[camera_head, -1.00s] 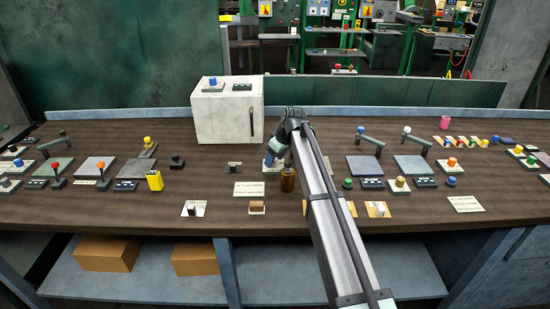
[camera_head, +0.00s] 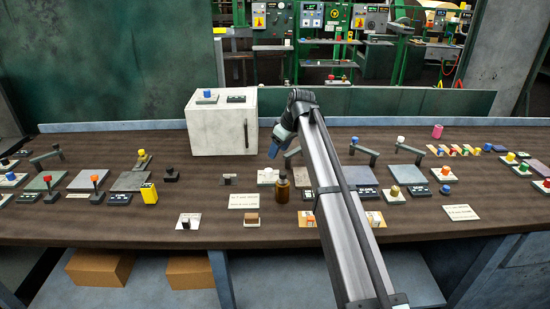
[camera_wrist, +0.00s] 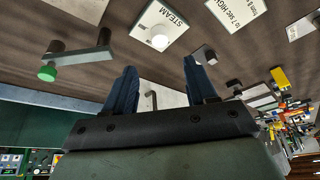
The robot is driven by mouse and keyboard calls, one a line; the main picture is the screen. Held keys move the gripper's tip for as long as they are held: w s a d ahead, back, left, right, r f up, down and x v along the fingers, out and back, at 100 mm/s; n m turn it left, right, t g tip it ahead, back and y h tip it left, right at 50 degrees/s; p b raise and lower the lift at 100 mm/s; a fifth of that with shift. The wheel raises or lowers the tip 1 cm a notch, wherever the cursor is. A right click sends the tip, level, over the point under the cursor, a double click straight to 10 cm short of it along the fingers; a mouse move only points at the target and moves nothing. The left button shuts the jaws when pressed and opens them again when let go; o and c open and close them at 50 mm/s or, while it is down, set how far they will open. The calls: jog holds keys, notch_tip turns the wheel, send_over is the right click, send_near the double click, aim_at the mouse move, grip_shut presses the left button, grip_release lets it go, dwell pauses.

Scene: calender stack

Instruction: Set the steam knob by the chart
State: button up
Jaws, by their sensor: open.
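The steam knob is a white knob on a pale plate. It shows in the head view (camera_head: 267,175) just behind a brown bottle, and in the wrist view (camera_wrist: 160,37), where its plate reads STEAM. A white printed card (camera_head: 243,200) lies in front and to the left of it. Part of this card also shows in the wrist view (camera_wrist: 236,12), reading "to 7 sec HIGH". My gripper (camera_head: 274,151) is open and empty, raised above and behind the knob. In the wrist view its two blue fingers (camera_wrist: 161,78) stand apart, and the knob is beyond their tips.
The brown bottle (camera_head: 282,189) stands close in front of the knob. A white cabinet (camera_head: 218,125) stands behind left. A lever with a green end (camera_wrist: 75,60) shows left in the wrist view. A second card (camera_head: 460,212) lies right.

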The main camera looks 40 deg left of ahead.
jog(key=shift+v, duration=1.25)
jog(key=n+h, duration=0.5)
send_over(269, 170)
notch_tip(269, 170, down, 13)
jog(key=shift+f, duration=0.2)
jog(key=shift+c, duration=0.3)
